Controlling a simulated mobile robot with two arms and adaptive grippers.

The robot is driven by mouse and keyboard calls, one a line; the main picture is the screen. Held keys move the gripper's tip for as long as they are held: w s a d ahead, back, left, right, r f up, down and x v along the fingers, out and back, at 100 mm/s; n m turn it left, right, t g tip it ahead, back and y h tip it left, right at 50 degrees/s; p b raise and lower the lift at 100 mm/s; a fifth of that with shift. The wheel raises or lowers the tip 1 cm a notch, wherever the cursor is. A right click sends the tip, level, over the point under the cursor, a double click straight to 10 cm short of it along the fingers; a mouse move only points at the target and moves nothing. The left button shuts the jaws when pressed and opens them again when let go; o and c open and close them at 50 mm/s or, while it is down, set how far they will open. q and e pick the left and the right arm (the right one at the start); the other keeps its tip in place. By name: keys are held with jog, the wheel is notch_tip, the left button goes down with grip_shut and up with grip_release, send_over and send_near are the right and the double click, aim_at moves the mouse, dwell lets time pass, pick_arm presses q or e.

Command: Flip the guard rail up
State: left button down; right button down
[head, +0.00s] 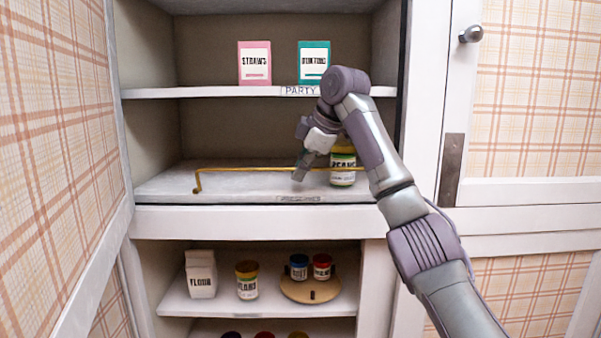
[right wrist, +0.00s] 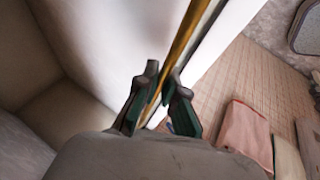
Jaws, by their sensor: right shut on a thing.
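The guard rail (head: 240,169) is a thin brass bar across the middle shelf (head: 160,187) of the cupboard. Its left end bends down in a short arm; its right end is hidden behind my right arm. My right gripper (head: 299,172) is at the bar, left of a green-and-yellow jar. In the right wrist view the brass bar (right wrist: 188,40) runs between the fingers of the gripper (right wrist: 163,90), which is shut on it. The bar looks raised above the shelf surface; its exact tilt is hard to tell. My left gripper is not in view.
The jar (head: 342,172) stands on the middle shelf, close to my gripper and the bar. A pink box (head: 254,63) and a teal box (head: 314,58) stand on the shelf above. The lower shelf holds several containers. The middle shelf's left side is empty.

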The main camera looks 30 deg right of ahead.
jog(key=shift+w+d+g, duration=0.15)
jog(key=shift+w+g, duration=0.1)
jog(key=shift+g, duration=0.35)
jog(key=c, duration=1.6)
grip_release()
jog(key=shift+w, duration=0.1)
jog(key=shift+o, duration=0.2)
jog(key=v, duration=1.2)
jog(key=shift+d, duration=0.3)
jog(key=shift+f, duration=0.1)
